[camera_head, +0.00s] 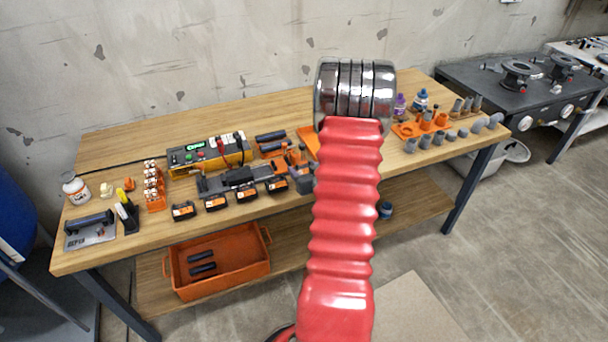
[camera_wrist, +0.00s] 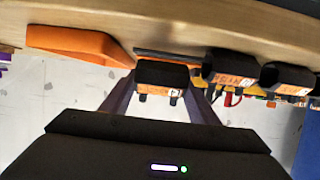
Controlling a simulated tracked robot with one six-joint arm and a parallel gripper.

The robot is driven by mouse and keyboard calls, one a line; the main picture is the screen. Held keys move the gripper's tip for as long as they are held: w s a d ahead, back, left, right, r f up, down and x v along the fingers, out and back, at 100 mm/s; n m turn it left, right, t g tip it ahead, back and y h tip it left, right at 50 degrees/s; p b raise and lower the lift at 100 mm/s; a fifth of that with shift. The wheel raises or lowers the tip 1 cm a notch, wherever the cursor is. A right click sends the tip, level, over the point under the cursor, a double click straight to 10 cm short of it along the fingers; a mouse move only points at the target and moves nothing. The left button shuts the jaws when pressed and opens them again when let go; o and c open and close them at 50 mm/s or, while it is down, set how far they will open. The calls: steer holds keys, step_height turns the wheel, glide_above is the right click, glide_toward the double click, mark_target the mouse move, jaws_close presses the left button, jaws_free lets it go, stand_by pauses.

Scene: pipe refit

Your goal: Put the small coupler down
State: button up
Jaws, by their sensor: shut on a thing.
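In the wrist view my gripper (camera_wrist: 163,80) is shut on a small black coupler (camera_wrist: 160,72) with an orange label, one finger at each side. The coupler is close to the wooden bench top (camera_wrist: 200,18); I cannot tell whether it touches it. Two more black couplers with orange labels, one of them here (camera_wrist: 230,66), stand beside it in the wrist view. In the head view a row of such couplers (camera_head: 215,203) lies along the front of the bench (camera_head: 120,150). My red arm hides part of the bench there, and my gripper is not clear.
An orange tray (camera_wrist: 80,42) is beside the held coupler in the wrist view. In the head view a yellow-black device (camera_head: 205,155) stands behind the row. Grey fittings (camera_head: 425,140) stand at the right. An orange bin (camera_head: 215,278) is on the lower shelf.

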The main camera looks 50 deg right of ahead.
steer(key=shift+f, duration=1.2)
steer(key=o, duration=0.8)
steer(key=shift+f, duration=0.1)
steer(key=shift+c, duration=0.2)
steer(key=shift+s+a+r, duration=0.1)
steer(key=shift+s+r, duration=0.05)
steer(key=shift+r, duration=0.05)
steer(key=v, duration=1.1)
steer(key=shift+s, duration=0.3)
steer(key=shift+w+a+r, duration=0.1)
steer(key=shift+r, duration=0.05)
